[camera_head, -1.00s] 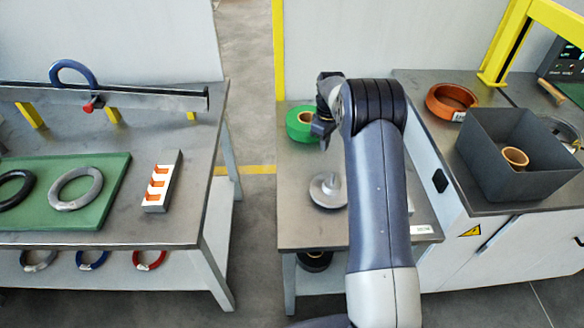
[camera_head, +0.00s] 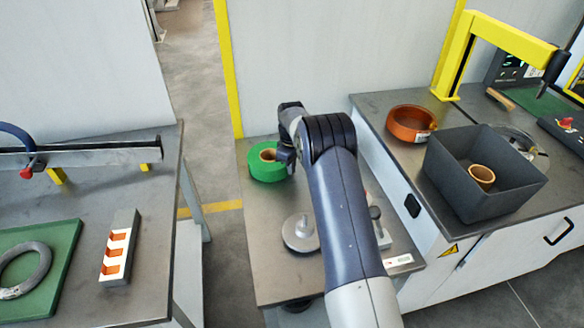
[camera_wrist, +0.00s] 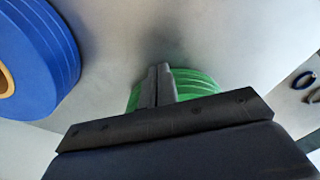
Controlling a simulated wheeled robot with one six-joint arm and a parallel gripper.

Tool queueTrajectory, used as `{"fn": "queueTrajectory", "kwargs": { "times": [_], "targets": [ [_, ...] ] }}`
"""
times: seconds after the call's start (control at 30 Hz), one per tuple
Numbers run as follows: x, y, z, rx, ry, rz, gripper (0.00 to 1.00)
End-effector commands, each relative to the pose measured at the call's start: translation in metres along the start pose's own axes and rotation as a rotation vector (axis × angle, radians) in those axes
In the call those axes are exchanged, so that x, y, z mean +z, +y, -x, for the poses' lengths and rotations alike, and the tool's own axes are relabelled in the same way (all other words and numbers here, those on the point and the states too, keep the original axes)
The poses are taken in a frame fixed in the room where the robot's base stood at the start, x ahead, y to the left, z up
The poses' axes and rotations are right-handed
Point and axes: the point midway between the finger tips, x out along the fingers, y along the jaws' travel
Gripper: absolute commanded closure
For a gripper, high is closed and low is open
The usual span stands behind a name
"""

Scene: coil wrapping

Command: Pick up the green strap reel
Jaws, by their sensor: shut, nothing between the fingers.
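The green strap reel (camera_head: 262,170) lies flat at the far left of the narrow metal table (camera_head: 268,271), with a tan core (camera_head: 267,154). My gripper (camera_head: 286,157) is at its right side in the head view, partly hidden by my wrist. In the wrist view, my gripper's fingers (camera_wrist: 159,82) are together with nothing between them. The green reel (camera_wrist: 195,84) shows behind and on both sides of them. I cannot tell whether the fingers touch it.
A blue reel (camera_wrist: 35,60) shows at the left in the wrist view. A metal disc with a knob (camera_head: 301,235) sits nearer on the narrow table. A dark bin (camera_head: 484,178) and an orange ring (camera_head: 411,124) stand on the right bench. A gap separates the left table.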

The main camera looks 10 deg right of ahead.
Motion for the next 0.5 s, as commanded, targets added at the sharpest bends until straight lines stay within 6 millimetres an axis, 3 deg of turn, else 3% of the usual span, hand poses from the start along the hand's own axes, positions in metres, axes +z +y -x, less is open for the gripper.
{"fn": "queueTrajectory", "kwargs": {
  "times": [0.5],
  "targets": [
    [-0.054,0.001,0.0,0.001,0.002,0.002,1.0]
  ]
}}
